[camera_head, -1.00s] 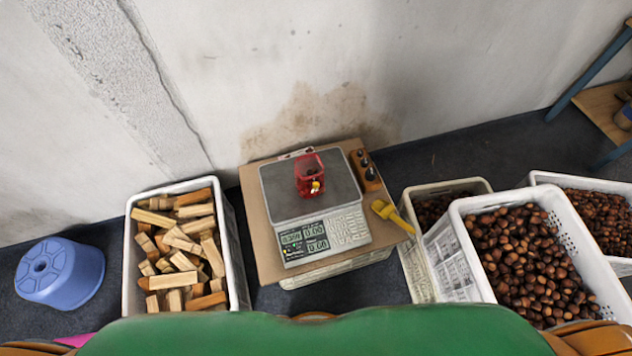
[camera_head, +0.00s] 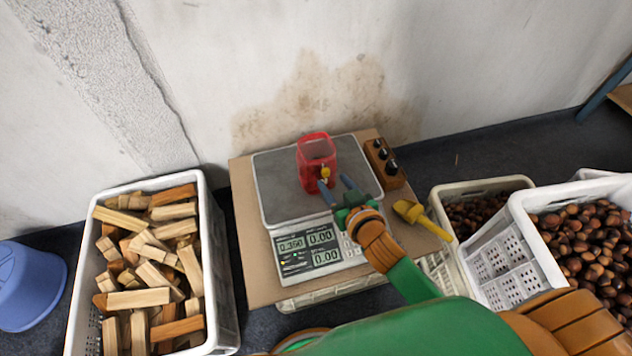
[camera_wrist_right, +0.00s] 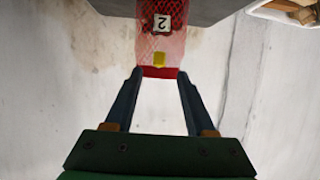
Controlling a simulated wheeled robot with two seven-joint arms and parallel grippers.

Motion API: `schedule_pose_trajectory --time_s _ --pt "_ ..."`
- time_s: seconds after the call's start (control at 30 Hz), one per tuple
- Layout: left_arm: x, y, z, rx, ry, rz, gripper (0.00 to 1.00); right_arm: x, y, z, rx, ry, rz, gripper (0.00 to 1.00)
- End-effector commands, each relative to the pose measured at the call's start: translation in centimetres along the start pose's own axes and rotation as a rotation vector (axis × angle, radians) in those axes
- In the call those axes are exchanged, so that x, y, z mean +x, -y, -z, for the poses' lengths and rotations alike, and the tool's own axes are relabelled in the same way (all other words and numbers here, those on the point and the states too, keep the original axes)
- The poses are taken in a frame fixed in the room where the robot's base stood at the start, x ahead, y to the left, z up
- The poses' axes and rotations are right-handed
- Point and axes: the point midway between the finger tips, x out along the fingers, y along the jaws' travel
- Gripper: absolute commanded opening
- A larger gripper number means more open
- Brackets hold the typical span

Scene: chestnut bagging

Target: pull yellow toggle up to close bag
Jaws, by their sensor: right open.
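The red mesh bag (camera_head: 312,152) stands upright on the grey plate of the scale (camera_head: 270,187), its top open. The yellow toggle (camera_head: 325,171) is on the bag's near side. My right gripper (camera_head: 334,183) is open and empty, its two blue fingers pointing at the toggle from the near side. In the right wrist view the bag (camera_wrist_right: 160,40) with a white number label and the toggle (camera_wrist_right: 159,59) lie just beyond the open fingers (camera_wrist_right: 159,74). The fingers do not clasp the toggle. My left gripper is out of view.
A yellow scoop (camera_head: 420,216) lies right of the scale, near a wooden block with dark knobs (camera_head: 384,163). A crate of wood pieces (camera_head: 213,255) stands left, crates of chestnuts (camera_head: 505,262) right. A blue tub (camera_head: 30,285) is at far left. The wall is behind.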

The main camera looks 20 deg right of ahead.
Motion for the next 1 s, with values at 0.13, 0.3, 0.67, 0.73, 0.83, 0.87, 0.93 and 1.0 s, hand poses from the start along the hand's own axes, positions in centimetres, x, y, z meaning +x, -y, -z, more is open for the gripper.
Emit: schedule_pose_trajectory --time_s 0.13,0.3,0.67,0.73,0.83,0.87,0.93,1.0 --pt "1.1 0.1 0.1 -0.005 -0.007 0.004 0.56 3.2 0.0 0.0 -0.002 -0.002 -0.001 0.55" --pt "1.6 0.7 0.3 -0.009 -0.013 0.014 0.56 5.0 0.0 0.0 -0.001 0.001 0.001 0.55" --pt "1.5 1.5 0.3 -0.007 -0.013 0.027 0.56 5.2 0.0 0.1 -0.001 0.002 0.001 0.23" --pt "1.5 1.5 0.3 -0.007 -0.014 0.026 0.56 5.2 0.0 0.1 -0.001 0.002 0.001 0.04" --pt "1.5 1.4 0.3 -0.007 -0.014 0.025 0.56 5.2 0.0 0.1 -0.001 0.002 0.001 0.0" --pt "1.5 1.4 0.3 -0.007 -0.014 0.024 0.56 5.2 0.0 0.1 -0.001 0.002 0.001 0.0" --pt "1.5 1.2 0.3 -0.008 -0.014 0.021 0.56 5.2 0.0 0.1 -0.001 0.002 0.001 0.0" --pt "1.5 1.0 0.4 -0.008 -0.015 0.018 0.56 5.2 0.0 0.1 -0.001 0.002 0.001 0.0"
